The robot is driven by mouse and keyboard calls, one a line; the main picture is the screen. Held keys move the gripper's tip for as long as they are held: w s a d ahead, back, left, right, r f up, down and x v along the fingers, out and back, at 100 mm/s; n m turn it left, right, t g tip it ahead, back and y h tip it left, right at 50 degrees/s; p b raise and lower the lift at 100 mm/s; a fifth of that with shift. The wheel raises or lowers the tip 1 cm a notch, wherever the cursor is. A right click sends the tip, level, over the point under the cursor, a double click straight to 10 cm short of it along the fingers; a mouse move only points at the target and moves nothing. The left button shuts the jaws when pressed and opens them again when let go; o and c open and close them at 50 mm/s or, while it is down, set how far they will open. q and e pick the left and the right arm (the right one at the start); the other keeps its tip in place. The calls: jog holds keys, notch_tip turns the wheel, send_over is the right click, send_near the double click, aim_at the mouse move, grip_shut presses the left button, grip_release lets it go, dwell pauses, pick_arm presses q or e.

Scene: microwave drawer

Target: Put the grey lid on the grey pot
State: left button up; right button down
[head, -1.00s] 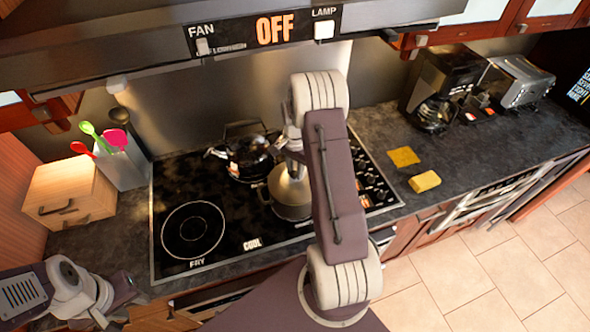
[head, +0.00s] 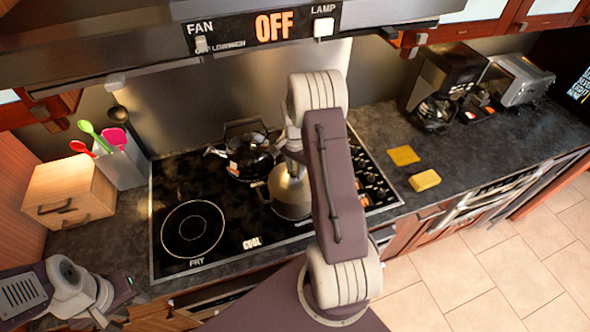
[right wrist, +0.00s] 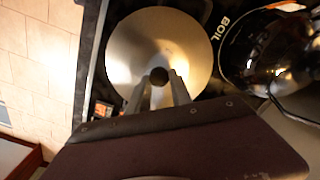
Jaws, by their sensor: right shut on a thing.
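The grey lid (right wrist: 125,45) is a round metal disc with a dark knob (right wrist: 158,76) in the right wrist view. My right gripper (right wrist: 160,82) is shut on this knob, with one finger on each side. In the head view the grey pot (head: 291,198) is on the stove, partly hidden by my right arm. The lid is over the pot; I cannot tell whether it rests fully on the rim. My left gripper (head: 122,291) is at the lower left, near the counter's front edge and away from the pot; its fingers are unclear.
A dark kettle (head: 250,155) stands just behind and left of the pot. The front-left burner (head: 192,229) is bare. A wooden box (head: 70,190) and a utensil holder (head: 122,168) stand left of the stove. A yellow sponge (head: 424,181) lies on the right counter.

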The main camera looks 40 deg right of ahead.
dwell(0.3)
jog(key=c, duration=0.6)
grip_release()
jog(key=shift+f, duration=0.1)
jog(key=shift+r+p, duration=2.85)
jog(key=shift+r, duration=0.75)
jog(key=shift+f, duration=0.1)
